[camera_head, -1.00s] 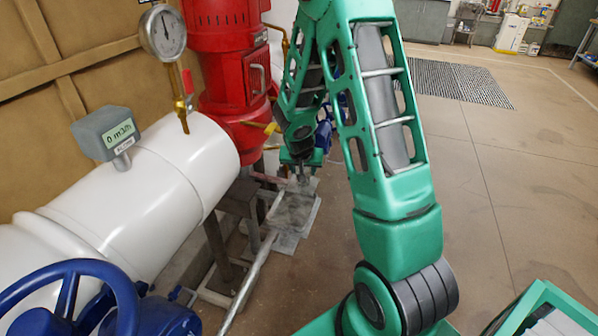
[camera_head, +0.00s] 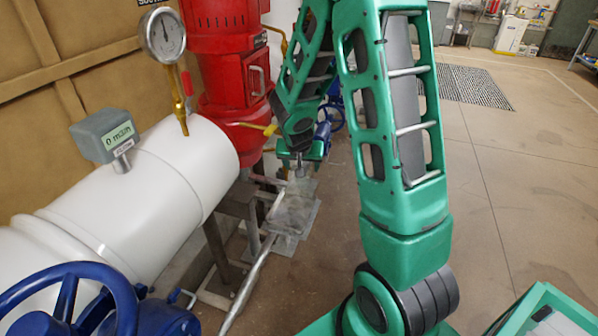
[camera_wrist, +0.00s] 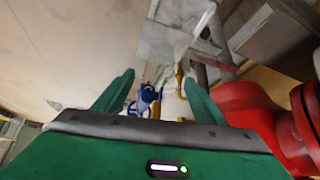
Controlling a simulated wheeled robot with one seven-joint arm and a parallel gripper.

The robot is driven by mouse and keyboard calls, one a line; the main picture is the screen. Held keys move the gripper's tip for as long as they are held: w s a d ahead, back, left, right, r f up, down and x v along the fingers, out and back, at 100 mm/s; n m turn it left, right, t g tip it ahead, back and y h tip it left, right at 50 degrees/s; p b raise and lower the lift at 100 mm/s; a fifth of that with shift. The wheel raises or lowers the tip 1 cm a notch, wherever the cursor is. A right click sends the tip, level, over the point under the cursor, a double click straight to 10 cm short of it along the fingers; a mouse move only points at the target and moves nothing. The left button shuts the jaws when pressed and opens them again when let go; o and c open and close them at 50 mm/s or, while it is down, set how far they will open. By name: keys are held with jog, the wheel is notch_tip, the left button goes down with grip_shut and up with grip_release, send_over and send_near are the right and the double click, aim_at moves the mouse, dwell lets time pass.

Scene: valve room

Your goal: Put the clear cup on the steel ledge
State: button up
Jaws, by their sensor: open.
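The steel ledge (camera_head: 292,217) is a grey, flat plate low beside the pipe stand, left of my arm in the head view. A pale, see-through shape (camera_wrist: 172,32) shows beyond my fingers at the top of the wrist view; I cannot tell whether it is the clear cup, the ledge, or both overlapping. I cannot make out the cup's outline for sure in the head view. My gripper (camera_head: 299,168) points down over the far end of the ledge. In the wrist view my gripper (camera_wrist: 161,92) is open, its green fingers wide apart with nothing held between them.
A white pipe (camera_head: 140,200) with a gauge (camera_head: 163,34) and a grey meter (camera_head: 104,136) runs along the left. A red pump (camera_head: 228,75) stands close left of my gripper. A blue handwheel (camera_head: 70,290) is near front left.

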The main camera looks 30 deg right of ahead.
jog(key=s+d+r+g+y, duration=0.1)
jog(key=s+r, duration=0.5)
jog(key=s, duration=0.3)
jog(key=s+r+g, duration=0.2)
jog(key=s+r, duration=0.3)
jog(key=s, duration=0.3)
jog(key=s+a+r+g+y, duration=0.1)
jog(key=s+a+r, duration=0.1)
jog(key=s, duration=0.6)
jog(key=s+a+r+n+g+y, duration=0.1)
jog(key=s+a+r+y, duration=0.1)
jog(key=s, duration=0.7)
jog(key=shift+a+n, duration=0.3)
jog(key=shift+a, duration=0.1)
jog(key=shift+w, duration=0.1)
jog(key=shift+w+f, duration=0.25)
jog(key=shift+w, duration=0.4)
jog(key=shift+c, duration=0.5)
